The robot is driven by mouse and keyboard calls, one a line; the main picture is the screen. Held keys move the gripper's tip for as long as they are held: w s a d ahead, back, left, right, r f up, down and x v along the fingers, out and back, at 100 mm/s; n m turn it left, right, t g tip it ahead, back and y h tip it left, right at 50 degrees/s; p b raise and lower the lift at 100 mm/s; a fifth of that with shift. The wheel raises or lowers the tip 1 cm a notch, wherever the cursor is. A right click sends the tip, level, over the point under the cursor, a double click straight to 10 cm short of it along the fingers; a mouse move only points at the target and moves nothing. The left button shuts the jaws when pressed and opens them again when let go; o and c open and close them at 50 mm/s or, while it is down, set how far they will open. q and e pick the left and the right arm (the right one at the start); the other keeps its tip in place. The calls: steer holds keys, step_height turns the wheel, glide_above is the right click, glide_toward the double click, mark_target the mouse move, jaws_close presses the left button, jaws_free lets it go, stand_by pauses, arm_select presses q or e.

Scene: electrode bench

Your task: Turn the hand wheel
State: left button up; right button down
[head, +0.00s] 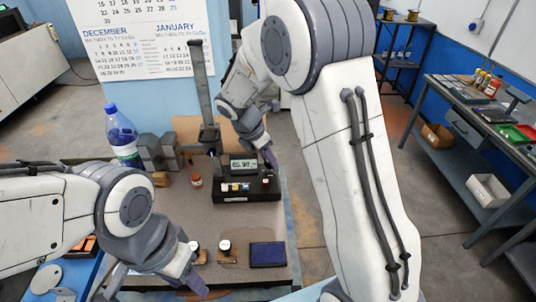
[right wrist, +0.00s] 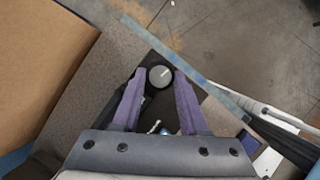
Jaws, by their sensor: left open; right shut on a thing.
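The hand wheel (right wrist: 159,76) shows in the right wrist view as a small round grey disc with a pale mark on its face. My right gripper (right wrist: 158,82) has its two purple fingers on either side of the wheel and is shut on it. In the head view my right gripper (head: 270,158) reaches down beside the right side of the black instrument with a display (head: 243,168), and the wheel is hidden there. My left gripper (head: 192,284) is open and low over the near part of the bench, away from the wheel.
A vertical post (head: 200,85) rises behind the instrument. A blue-capped bottle (head: 122,135) and grey blocks (head: 160,152) stand at the back left. Some bare bench top (head: 245,222) lies between.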

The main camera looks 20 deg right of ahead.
steer(key=m, duration=0.1)
steer(key=m+g+p, duration=0.1)
steer(key=m, duration=0.1)
steer(key=m+p, duration=0.1)
steer(key=shift+w+r+m+g, duration=0.15)
steer(key=shift+w+m+g, duration=0.1)
steer(key=shift+m+g, duration=0.05)
steer(key=shift+w+m+g+p, duration=0.15)
steer(key=shift+m+g+p, duration=0.55)
steer(key=shift+m, duration=1)
steer(key=c, duration=0.7)
jaws_free()
